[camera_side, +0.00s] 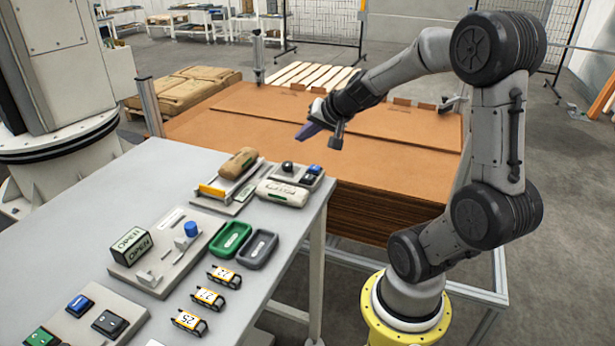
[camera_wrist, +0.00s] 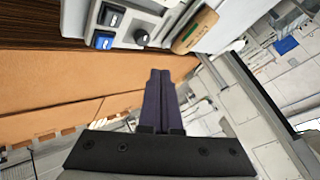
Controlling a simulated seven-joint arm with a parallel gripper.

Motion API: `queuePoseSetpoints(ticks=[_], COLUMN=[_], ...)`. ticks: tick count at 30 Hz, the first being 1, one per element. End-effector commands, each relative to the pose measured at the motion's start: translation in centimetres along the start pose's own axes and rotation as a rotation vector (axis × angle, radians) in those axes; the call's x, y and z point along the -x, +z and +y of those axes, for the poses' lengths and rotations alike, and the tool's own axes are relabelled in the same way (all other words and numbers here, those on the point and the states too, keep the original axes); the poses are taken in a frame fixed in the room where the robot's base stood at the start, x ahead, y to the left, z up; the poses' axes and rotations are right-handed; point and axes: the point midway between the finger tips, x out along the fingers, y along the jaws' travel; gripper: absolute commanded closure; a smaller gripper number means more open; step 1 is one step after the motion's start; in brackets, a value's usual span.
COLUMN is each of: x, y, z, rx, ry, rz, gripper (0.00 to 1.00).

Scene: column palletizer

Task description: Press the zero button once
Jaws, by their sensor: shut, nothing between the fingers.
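My gripper (camera_side: 308,130) is shut and empty, above the brown cardboard stack to the right of the grey table. In the wrist view its two dark purple fingers (camera_wrist: 160,75) lie together. A control panel with a blue button (camera_side: 314,169), a dark button beside it and a round black knob (camera_side: 287,166) sits at the table's far right corner. The same blue button (camera_wrist: 103,41) and knob (camera_wrist: 141,37) show beyond the fingertips, apart from them. More buttons, blue (camera_side: 78,304), black (camera_side: 109,323) and green (camera_side: 42,338), sit at the near left. I cannot read which is zero.
A brown pack (camera_side: 238,163) and a white pack (camera_side: 282,193) lie near the panel. Green (camera_side: 230,240) and grey (camera_side: 258,249) trays, a boxed item (camera_side: 131,246), a fixture with a blue cylinder (camera_side: 191,228) and several numbered orange-and-black pieces (camera_side: 224,277) stand on the table. The space above the cardboard (camera_side: 235,120) is free.

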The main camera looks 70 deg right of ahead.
Motion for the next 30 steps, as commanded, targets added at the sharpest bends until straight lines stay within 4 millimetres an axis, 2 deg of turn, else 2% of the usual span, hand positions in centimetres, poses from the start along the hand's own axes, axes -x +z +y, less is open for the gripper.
queuePoseSetpoints(ticks=[1, 4, 17, 30], x=[-0.1, 0.1, 0.0, -3.1], y=[-0.2, -0.6, -0.6, 1.8], z=[0.8, 1.4, 1.5, 3.8], rx=[-0.016, -0.029, -0.029, -0.030], ry=[0.014, 0.024, 0.024, 0.024], rz=[0.003, 0.012, 0.013, 0.012], gripper=[1.00, 1.00, 1.00, 1.00])
